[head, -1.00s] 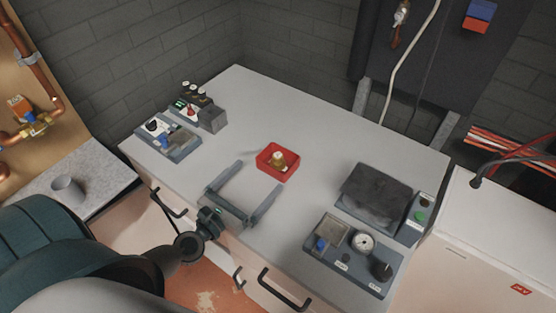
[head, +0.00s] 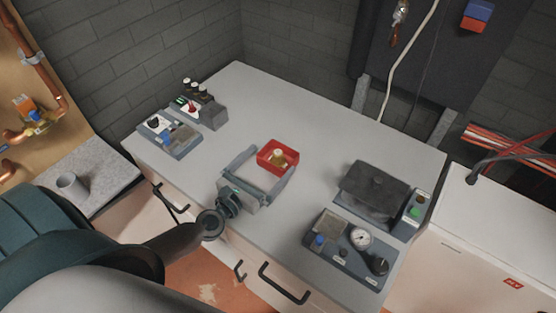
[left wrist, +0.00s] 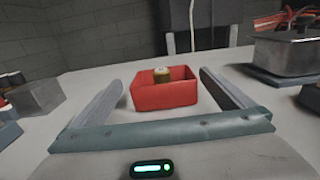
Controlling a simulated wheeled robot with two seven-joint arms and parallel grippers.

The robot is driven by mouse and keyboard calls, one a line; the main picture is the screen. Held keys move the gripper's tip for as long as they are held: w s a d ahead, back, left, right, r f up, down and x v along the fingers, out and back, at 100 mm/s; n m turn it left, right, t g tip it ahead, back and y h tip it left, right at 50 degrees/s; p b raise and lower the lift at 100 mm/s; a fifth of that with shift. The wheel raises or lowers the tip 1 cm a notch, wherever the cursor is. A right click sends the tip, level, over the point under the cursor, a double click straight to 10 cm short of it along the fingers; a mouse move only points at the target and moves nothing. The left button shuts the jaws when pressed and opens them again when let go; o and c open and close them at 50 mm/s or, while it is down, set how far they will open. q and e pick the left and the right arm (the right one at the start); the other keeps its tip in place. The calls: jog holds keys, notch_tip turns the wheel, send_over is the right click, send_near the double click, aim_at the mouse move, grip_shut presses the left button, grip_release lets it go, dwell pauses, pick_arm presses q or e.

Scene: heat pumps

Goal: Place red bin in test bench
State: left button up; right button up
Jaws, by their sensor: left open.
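The red bin (head: 272,165) sits upright on the white worktop, with a brass-coloured part (head: 279,157) inside it. My left gripper (head: 268,166) is open, its two long grey fingers reaching toward the near side of the bin. In the left wrist view the bin (left wrist: 164,95) lies ahead, between the lines of the two spread fingers, and I see no contact. The test bench is not labelled clearly; two device stations stand on the worktop, one at the left (head: 168,139) and one at the right (head: 345,252). My right gripper is not in view.
A dark lidded box (head: 376,188) with a green-button unit (head: 414,211) stands right of the bin. A switch box (head: 200,108) stands at the back left. A grey cup (head: 72,184) is on a side slab. The worktop behind the bin is clear.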

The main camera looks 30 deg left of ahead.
aim_at(275, 157)
pick_arm(q)
jog(key=w, duration=0.1)
jog(key=w+d+p, duration=0.1)
jog(key=w, duration=0.1)
jog(key=shift+w, duration=0.3)
jog(key=shift+w+p, duration=0.35)
jog(key=shift+w, duration=0.15)
jog(key=shift+c, duration=0.3)
jog(key=c, duration=1.3)
jog(key=shift+r, duration=0.2)
jog(key=shift+r+p, duration=1.1)
jog(key=shift+r, duration=1)
jog(key=shift+w+d+r+p, duration=0.55)
jog(key=shift+d+r, duration=0.55)
jog(key=shift+d, duration=0.75)
jog(key=shift+w+d+r+p, duration=0.55)
jog(key=shift+d+r, duration=0.5)
jog(key=shift+d, duration=0.85)
jog(key=shift+w+d+r+p, duration=0.4)
jog(key=shift+w+d+r, duration=0.5)
jog(key=shift+d, duration=0.95)
